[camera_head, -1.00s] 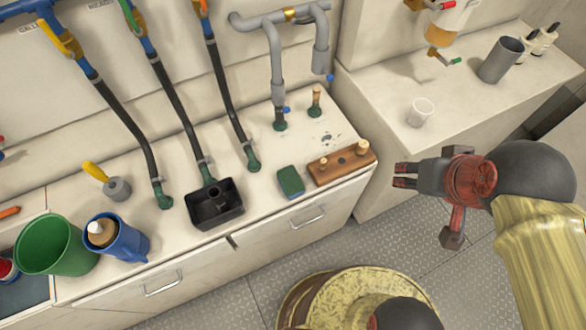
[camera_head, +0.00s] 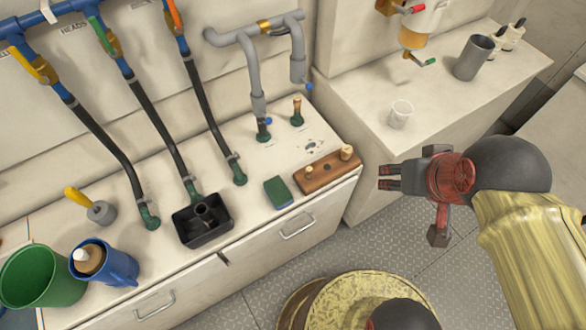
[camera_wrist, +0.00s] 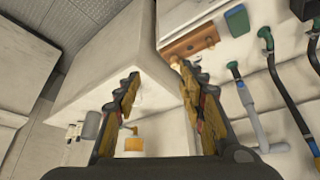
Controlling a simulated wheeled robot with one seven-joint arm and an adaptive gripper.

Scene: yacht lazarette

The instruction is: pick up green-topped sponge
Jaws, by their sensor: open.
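The green-topped sponge (camera_head: 278,192) lies on the white counter near its front edge, just left of a wooden block with pegs. Its side below the green top looks blue. It also shows in the wrist view (camera_wrist: 236,20), near the top edge, beyond my gripper's right finger. My gripper (camera_head: 385,177) is in the air to the right of the sponge and the wooden block, beyond the counter's front right corner. In the wrist view my gripper (camera_wrist: 158,82) has its two fingers spread apart with nothing between them.
The wooden block (camera_head: 327,174) sits close to the sponge's right. A black tray (camera_head: 216,233) stands to its left, with hoses (camera_head: 122,163) behind. A blue pitcher (camera_head: 121,265) and a green bucket (camera_head: 30,281) stand far left. A clear cup (camera_head: 400,114) is on the right counter.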

